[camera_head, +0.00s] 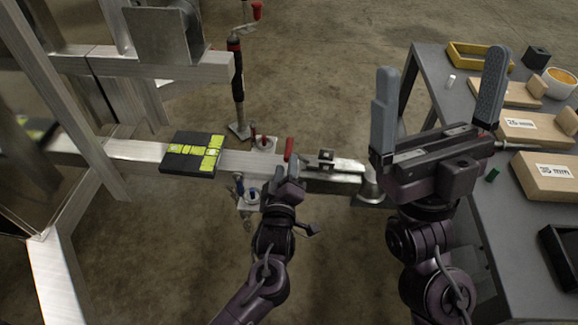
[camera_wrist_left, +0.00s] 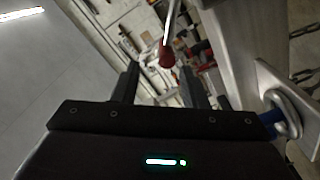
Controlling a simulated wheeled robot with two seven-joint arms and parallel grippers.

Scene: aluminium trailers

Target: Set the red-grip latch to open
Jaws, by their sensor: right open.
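In the left wrist view the red grip (camera_wrist_left: 167,55) hangs on a thin metal lever between the two dark fingers (camera_wrist_left: 160,83). The fingers are apart, with no visible contact on the grip. The latch body under the grip is partly hidden by my left gripper in the head view.
Blue-grip hardware (camera_head: 252,193) sits on a plate left of my left gripper. A jack post (camera_head: 237,85) with a red crank stands behind the beam. A black-and-yellow pad (camera_head: 192,154) lies on the beam. The grey workbench (camera_head: 470,190) with labelled blocks is at right.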

